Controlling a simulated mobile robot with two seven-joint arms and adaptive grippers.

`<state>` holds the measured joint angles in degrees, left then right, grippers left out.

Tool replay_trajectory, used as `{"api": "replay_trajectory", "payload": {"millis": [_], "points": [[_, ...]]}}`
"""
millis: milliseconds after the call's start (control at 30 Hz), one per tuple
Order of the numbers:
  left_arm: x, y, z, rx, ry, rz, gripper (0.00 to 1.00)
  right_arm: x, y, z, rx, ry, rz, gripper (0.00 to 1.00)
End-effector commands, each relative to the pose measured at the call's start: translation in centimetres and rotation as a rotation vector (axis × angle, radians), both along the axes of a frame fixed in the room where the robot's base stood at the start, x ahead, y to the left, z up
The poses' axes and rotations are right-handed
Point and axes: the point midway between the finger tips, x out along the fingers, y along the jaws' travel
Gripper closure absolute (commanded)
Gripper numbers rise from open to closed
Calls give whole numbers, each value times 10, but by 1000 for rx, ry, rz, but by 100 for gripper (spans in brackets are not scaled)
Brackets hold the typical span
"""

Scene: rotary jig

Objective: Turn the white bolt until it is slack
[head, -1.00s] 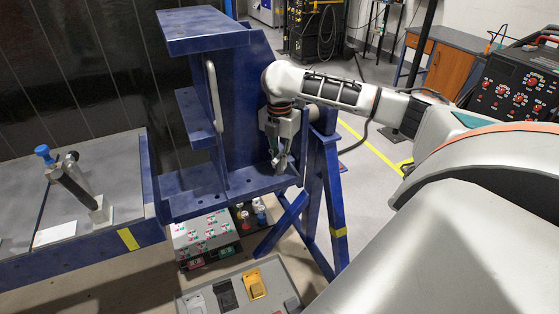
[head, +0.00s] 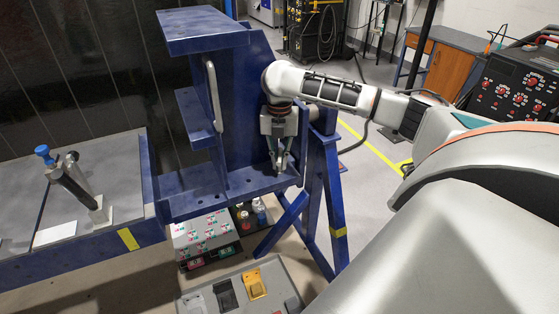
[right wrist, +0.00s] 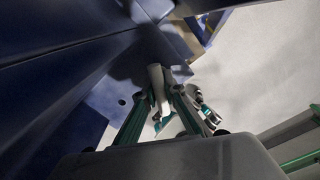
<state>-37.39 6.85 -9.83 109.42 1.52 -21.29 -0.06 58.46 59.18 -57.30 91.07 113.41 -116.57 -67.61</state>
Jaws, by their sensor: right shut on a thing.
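The white bolt (right wrist: 158,88) shows in the right wrist view as a pale upright piece between my right gripper's fingertips. In the head view the fingers mostly hide it, low on the blue jig (head: 240,184) near the right end of its bottom plate. My right gripper (head: 279,168) points down over that plate and is shut on the bolt. Its green-edged fingers also show in the right wrist view (right wrist: 160,95). Whether the bolt is tight or slack cannot be told. My left gripper is not in view.
A blue trestle leg (head: 333,195) stands right of the jig. A blue-edged table (head: 110,165) with a clamp (head: 75,185) is at the left. Open floor is at the right.

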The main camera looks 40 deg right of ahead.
Motion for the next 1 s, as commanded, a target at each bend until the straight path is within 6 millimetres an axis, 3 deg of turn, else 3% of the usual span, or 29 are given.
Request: {"api": "replay_trajectory", "payload": {"millis": [233, 267, 300, 333, 733, 1000], "points": [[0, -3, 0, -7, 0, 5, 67, 0, 0, 0, 0, -1, -1, 100], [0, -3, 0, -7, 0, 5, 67, 0, 0, 0, 0, -1, -1, 83], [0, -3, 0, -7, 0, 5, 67, 0, 0, 0, 0, -1, -1, 72], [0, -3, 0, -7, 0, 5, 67, 0, 0, 0, 0, -1, -1, 70], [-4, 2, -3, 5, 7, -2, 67, 0, 0, 5, 0, -1, -1, 70], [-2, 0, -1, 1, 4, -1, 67, 1, 0, 50, 0, -6, -1, 70]]}}
